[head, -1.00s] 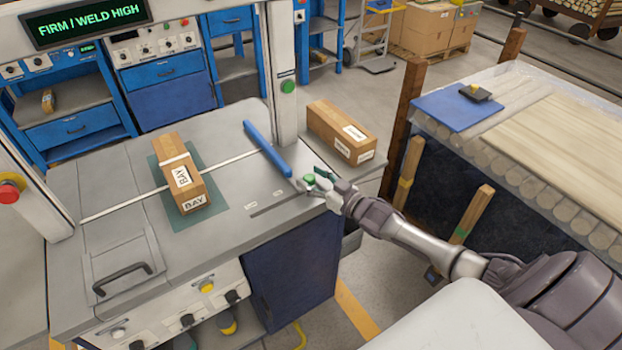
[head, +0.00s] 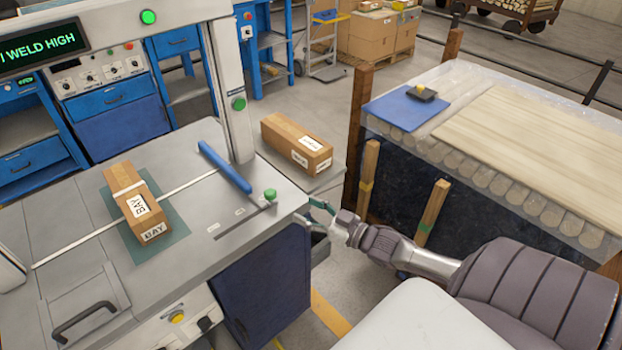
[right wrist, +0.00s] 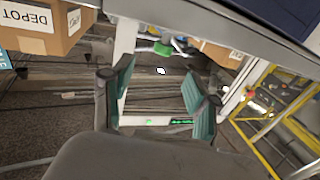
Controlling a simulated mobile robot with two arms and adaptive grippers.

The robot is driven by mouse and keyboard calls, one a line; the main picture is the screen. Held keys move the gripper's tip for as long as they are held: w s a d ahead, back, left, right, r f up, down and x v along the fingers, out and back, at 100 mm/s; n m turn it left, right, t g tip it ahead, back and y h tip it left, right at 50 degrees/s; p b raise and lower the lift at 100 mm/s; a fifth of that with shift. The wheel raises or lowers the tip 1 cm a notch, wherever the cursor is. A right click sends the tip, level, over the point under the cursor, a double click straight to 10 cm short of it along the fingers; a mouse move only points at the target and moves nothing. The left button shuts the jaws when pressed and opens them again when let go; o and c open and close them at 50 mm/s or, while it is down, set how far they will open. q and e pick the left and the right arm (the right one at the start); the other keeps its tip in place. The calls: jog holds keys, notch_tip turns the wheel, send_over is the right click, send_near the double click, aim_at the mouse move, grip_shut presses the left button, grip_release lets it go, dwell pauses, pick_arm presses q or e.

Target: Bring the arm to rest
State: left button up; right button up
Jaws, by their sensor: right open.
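My right gripper (head: 318,212) is off the right front edge of the grey machine table (head: 85,215). It is open and empty, and its arm comes in from the lower right. In the right wrist view its two teal fingers (right wrist: 160,100) stand wide apart with nothing between them. A green knob (head: 270,194) stands at the right end of a slot in the table, a little left of the gripper and apart from it. It also shows in the right wrist view (right wrist: 163,48). My left gripper is not in view.
A strapped carton marked BAY (head: 138,203) lies on a green mat. A blue bar (head: 224,167) and a machine post (head: 228,80) stand behind the knob. Another carton (head: 296,143) sits on a side shelf.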

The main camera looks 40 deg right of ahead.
jog(key=shift+s+d, duration=0.1)
jog(key=shift+s, duration=0.15)
dwell(0.4)
jog(key=s+f+m+g+h, duration=0.1)
jog(key=s+f+g+h, duration=0.3)
jog(key=f, duration=0.6)
jog(key=s+f+m+g, duration=0.1)
jog(key=s+f, duration=0.5)
jog(key=f, duration=0.5)
jog(key=s+f+g+h, duration=0.25)
jog(key=s+f, duration=0.25)
jog(key=f, duration=0.5)
jog(key=s+a+f+g, duration=0.4)
jog(key=s+a+f, duration=0.3)
jog(key=s, duration=0.5)
jog(key=s+a+f+n+g+y, duration=0.1)
jog(key=s+a+f+g, duration=0.3)
jog(key=s, duration=0.9)
jog(key=a+f, duration=0.3)
jog(key=f, duration=0.1)
jog(key=shift+s+g, duration=0.2)
jog(key=shift+g, duration=0.15)
